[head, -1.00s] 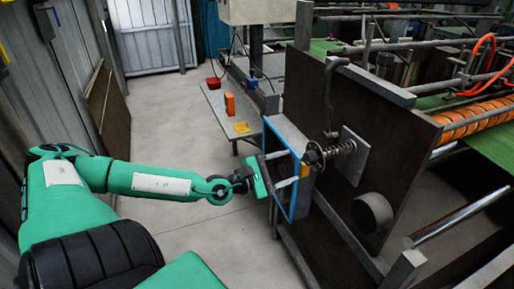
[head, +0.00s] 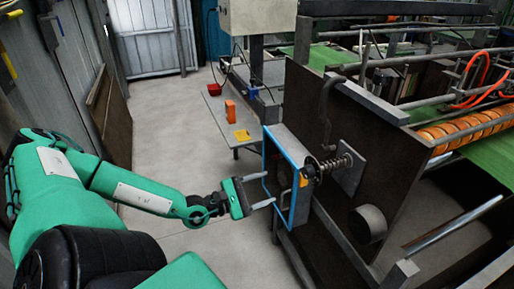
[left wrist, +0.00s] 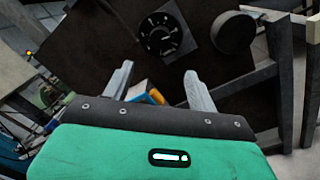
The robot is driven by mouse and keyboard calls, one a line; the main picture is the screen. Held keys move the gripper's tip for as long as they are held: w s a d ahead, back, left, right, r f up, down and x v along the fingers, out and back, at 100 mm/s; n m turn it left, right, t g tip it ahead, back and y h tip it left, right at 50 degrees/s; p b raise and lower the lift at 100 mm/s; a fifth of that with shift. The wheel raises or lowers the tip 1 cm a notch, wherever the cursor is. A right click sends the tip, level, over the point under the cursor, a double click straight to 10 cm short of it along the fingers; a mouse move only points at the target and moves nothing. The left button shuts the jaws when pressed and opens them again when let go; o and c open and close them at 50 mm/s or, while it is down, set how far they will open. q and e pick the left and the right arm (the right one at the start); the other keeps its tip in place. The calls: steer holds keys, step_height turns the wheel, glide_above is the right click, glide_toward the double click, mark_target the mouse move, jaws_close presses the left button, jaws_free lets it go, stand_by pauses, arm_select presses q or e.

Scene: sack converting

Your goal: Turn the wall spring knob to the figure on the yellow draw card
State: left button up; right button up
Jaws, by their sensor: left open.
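The wall spring knob (head: 310,168) is a dark round knob on a coiled spring shaft, standing out from a plate on the dark brown panel. In the left wrist view it shows face-on as a black dial (left wrist: 165,36) with white marks, too small to read. A flat yellow card (head: 241,135) lies on the low grey table; its figure is not readable. My left gripper (head: 269,189) is open and empty, left of the knob and apart from it. In the left wrist view its two fingers (left wrist: 158,85) stand apart below the dial. My right gripper is out of view.
A blue-edged frame (head: 266,180) stands between my left gripper and the panel. A grey round boss (head: 368,223) sits below the knob. An orange box (head: 230,110) and a red bin (head: 214,89) are on the table. The floor (head: 170,110) at left is clear.

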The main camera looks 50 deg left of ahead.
arm_select(q)
steer(key=shift+s+a+p, duration=0.25)
steer(key=shift+s+p, duration=0.05)
steer(key=shift+s, duration=0.35)
